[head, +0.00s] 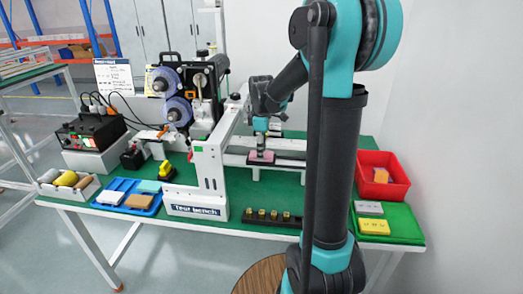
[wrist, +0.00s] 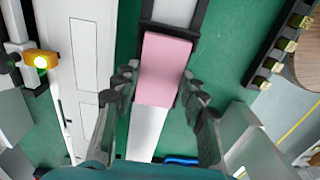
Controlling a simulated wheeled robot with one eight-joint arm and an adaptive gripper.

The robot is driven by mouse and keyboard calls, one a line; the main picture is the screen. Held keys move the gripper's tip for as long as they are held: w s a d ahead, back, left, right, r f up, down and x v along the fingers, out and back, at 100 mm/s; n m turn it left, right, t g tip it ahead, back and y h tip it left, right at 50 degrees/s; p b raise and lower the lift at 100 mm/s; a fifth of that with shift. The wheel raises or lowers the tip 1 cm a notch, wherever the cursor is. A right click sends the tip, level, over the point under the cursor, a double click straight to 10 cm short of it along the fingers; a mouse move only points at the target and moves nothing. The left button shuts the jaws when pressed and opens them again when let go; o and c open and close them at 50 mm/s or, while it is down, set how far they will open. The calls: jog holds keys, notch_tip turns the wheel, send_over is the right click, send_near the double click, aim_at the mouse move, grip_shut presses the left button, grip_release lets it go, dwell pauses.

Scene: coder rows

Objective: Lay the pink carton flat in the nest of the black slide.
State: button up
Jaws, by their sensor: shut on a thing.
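The pink carton (head: 262,157) lies flat side up at the black slide (head: 234,160), on the white test bench frame. In the wrist view the carton (wrist: 164,70) sits between the two fingers, and the slide's dark rails (wrist: 199,20) show beyond and along it. My gripper (head: 261,147) points down and is shut on the carton; its fingers also show in the wrist view (wrist: 163,88). The carton covers the nest, and I cannot tell whether it rests on the nest floor or is just above it.
A red bin (head: 398,166) and green tray (head: 408,226) with cartons stand at the right. A blue tray (head: 146,211) and white box (head: 89,190) are at the left. A black strip with several brass pieces (head: 272,216) lies in front. The coder machine (head: 188,95) stands behind.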

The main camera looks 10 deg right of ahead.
jog(key=shift+f, duration=0.2)
dwell(0.3)
jog(key=o, duration=0.9)
